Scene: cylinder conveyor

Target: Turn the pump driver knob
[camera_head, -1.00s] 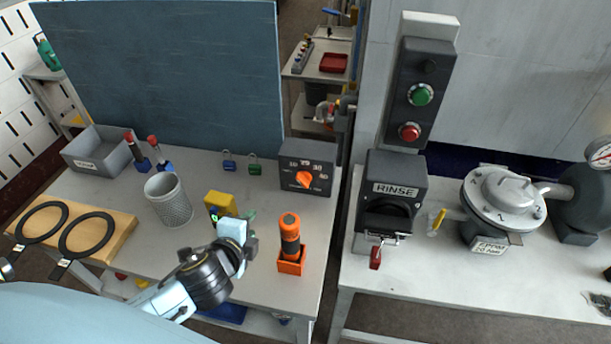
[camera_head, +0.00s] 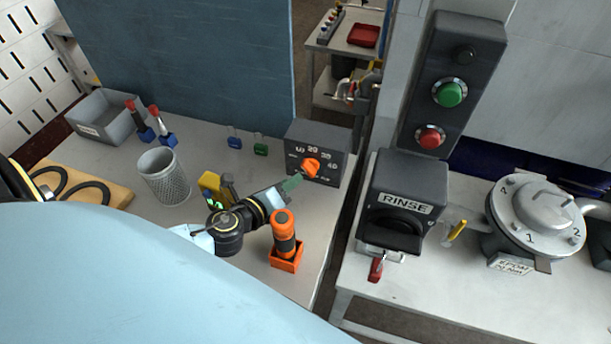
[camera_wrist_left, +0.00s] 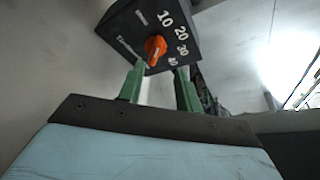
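The pump driver is a dark box (camera_head: 326,144) with a numbered dial, at the back right of the left bench. Its orange knob (camera_head: 311,167) sits on the front face. In the left wrist view the knob (camera_wrist_left: 155,47) is ahead, with 10, 20 and 30 readable beside it. My left gripper (camera_head: 294,184) reaches toward the knob from the lower left. In the left wrist view its two green fingers (camera_wrist_left: 161,74) are open and apart, with the knob just beyond the tips, nearer the left finger. I cannot tell whether they touch. My right gripper is out of view.
An orange-handled tool in an orange holder (camera_head: 285,246) stands close beside my left wrist. A yellow device (camera_head: 211,184), a mesh cup (camera_head: 164,178) and padlocks (camera_head: 261,144) are on the bench. A gap separates it from the RINSE unit (camera_head: 405,200).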

